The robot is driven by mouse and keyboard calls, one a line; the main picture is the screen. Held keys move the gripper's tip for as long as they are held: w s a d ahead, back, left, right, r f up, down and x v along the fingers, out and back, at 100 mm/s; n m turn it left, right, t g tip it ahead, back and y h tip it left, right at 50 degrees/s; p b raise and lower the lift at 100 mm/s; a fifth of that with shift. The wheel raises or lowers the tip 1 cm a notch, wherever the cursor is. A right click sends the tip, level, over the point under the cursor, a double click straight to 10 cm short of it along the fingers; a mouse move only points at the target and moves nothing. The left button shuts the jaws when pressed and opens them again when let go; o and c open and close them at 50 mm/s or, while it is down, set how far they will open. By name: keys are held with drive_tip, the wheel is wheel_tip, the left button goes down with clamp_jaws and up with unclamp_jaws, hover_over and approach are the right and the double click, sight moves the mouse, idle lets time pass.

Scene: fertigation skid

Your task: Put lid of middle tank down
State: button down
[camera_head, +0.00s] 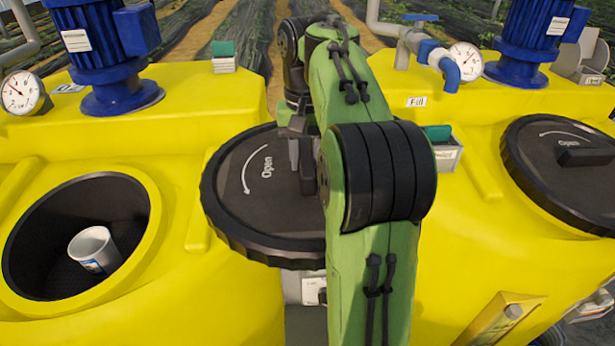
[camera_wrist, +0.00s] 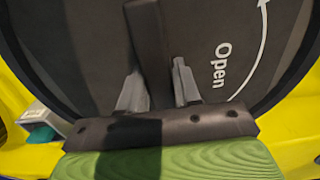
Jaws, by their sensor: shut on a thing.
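A round black lid (camera_head: 260,225) marked "Open" is in the middle of the head view, partly hidden by my green arm. My gripper (camera_head: 303,170) is over its centre. In the wrist view, the two fingers of my gripper (camera_wrist: 159,78) stand on either side of the dark bar handle of the lid (camera_wrist: 215,40) and are shut on it. To the left, a yellow tank (camera_head: 165,185) has an open, dark round mouth. The held lid is to the right of this mouth, not over it. How high it hangs cannot be told.
A white cup (camera_head: 93,248) is inside the open mouth. A second black lid (camera_head: 560,190) covers the opening at the right. Blue motors (camera_head: 105,55), gauges (camera_head: 465,62) and pipes (camera_head: 400,35) stand behind. Small boxes with teal tops (camera_head: 223,58) are on the yellow surfaces.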

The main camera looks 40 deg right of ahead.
wheel_tip(320, 180, down, 4)
drive_tip(key=shift+w+r+b, duration=0.1)
drive_tip(key=shift+w+b, duration=0.05)
drive_tip(key=shift+b, duration=0.8)
drive_tip(key=shift+r, duration=0.15)
drive_tip(key=c, duration=1.2)
unclamp_jaws()
drive_tip(key=o, duration=0.4)
wheel_tip(320, 180, up, 12)
drive_tip(key=p, duration=0.6)
drive_tip(key=shift+r+p, duration=0.1)
drive_tip(key=shift+p, duration=0.25)
